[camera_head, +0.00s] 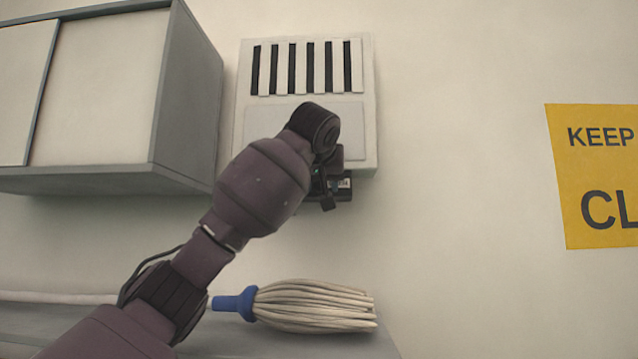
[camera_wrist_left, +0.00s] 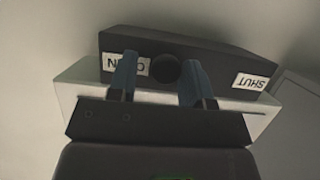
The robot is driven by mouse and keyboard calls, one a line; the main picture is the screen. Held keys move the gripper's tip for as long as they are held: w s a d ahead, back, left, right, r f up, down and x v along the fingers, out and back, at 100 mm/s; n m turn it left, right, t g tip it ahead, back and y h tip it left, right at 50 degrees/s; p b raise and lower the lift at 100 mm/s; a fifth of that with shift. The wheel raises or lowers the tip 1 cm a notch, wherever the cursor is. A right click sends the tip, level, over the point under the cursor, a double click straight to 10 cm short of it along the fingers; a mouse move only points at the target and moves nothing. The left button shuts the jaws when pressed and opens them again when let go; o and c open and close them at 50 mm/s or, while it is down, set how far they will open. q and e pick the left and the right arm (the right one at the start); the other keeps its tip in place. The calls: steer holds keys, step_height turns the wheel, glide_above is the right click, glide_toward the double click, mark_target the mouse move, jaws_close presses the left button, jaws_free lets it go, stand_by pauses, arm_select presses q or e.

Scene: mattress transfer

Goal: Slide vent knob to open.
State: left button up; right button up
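The vent (camera_head: 307,70) is a pale wall box with dark vertical slots and a flat lower panel (camera_head: 350,115). In the left wrist view, a dark strip (camera_wrist_left: 215,62) carries upside-down OPEN and SHUT labels. The round black vent knob (camera_wrist_left: 166,70) sits right beside the OPEN label (camera_wrist_left: 140,65), far from the SHUT label (camera_wrist_left: 257,81). My left gripper (camera_wrist_left: 158,75) has its two blue fingers apart, one on each side of the knob. A gap shows on the OPEN side; contact on the other side is unclear. In the head view my arm hides the knob. My right gripper is not in view.
A grey-edged wall cabinet (camera_head: 100,95) hangs left of the vent. A mop head with a blue socket (camera_head: 310,305) lies on a grey surface (camera_head: 240,342) below. A yellow sign (camera_head: 590,170) is on the right wall. The wall between vent and sign is clear.

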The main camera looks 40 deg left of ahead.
arm_select(q)
steer(key=shift+o, duration=0.5)
steer(key=shift+d, duration=0.1)
steer(key=shift+f, duration=0.1)
steer(key=shift+s, duration=0.1)
steer(key=b+v, duration=0.2)
steer(key=v, duration=0.8)
steer(key=shift+s+r+b, duration=0.2)
steer(key=shift+s+b, duration=0.05)
steer(key=shift+b, duration=0.1)
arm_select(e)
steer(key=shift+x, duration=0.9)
arm_select(q)
steer(key=shift+d, duration=0.1)
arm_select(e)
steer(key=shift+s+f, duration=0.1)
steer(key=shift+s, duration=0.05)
